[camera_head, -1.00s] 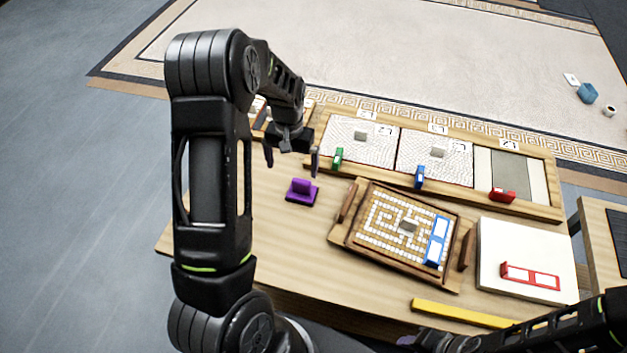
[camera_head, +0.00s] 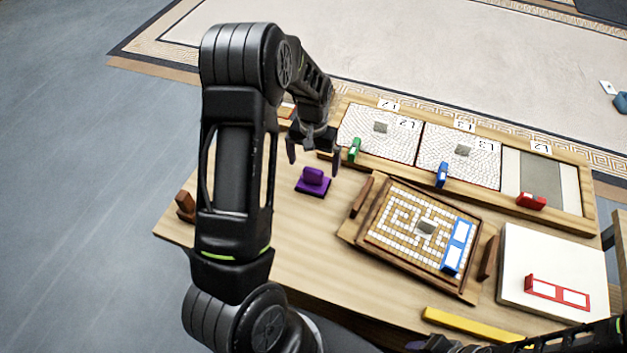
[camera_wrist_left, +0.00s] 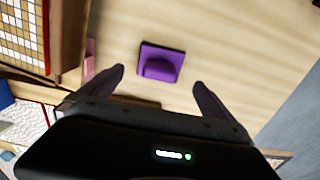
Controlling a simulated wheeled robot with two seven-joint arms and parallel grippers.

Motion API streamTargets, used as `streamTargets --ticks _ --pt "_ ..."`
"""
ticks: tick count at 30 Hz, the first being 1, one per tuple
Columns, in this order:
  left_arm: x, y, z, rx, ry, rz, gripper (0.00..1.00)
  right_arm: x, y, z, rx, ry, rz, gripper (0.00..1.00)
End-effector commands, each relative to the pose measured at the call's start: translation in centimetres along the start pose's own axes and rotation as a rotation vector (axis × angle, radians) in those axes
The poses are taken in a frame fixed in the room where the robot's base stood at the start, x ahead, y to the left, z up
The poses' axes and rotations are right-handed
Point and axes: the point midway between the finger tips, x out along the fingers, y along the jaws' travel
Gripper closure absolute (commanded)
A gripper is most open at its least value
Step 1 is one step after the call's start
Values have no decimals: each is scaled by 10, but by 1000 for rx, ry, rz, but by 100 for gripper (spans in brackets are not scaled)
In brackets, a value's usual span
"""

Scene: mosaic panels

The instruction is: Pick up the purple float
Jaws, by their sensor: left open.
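The purple float (camera_head: 313,182) is a square plate with a raised handle block. It lies on the wooden table, left of the mosaic tray. It also shows in the left wrist view (camera_wrist_left: 161,63), beyond and between my fingertips. My left gripper (camera_head: 313,160) is open and empty, above and slightly behind the float in the head view. It also shows in the left wrist view (camera_wrist_left: 157,76). It does not touch the float. My right arm shows at the bottom right of the head view; its jaws are too unclear to judge.
A mosaic tray (camera_head: 374,249) with wooden handles holds a blue frame (camera_head: 456,246). Behind it, a long rack carries panels with green (camera_head: 354,150), blue (camera_head: 441,175) and red (camera_head: 531,201) pieces. A white board (camera_head: 515,262) and a yellow bar (camera_head: 470,324) are at right. The table around the float is clear.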

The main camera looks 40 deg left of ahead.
Motion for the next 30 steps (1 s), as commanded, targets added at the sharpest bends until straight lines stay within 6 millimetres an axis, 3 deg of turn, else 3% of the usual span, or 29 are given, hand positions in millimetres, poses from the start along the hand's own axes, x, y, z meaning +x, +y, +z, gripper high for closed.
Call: streamTargets --ticks 5,16,25,30 --pt "19 0 1 -1 -2 0 0 2 1 0 0 0 0 64" --pt "23 0 1 0 -2 0 0 2 1 0 0 0 0 64" --pt "64 1 2 1 -4 0 0 4 2 0 0 0 0 64" --pt "72 0 1 1 0 0 0 5 2 0 0 0 0 64"
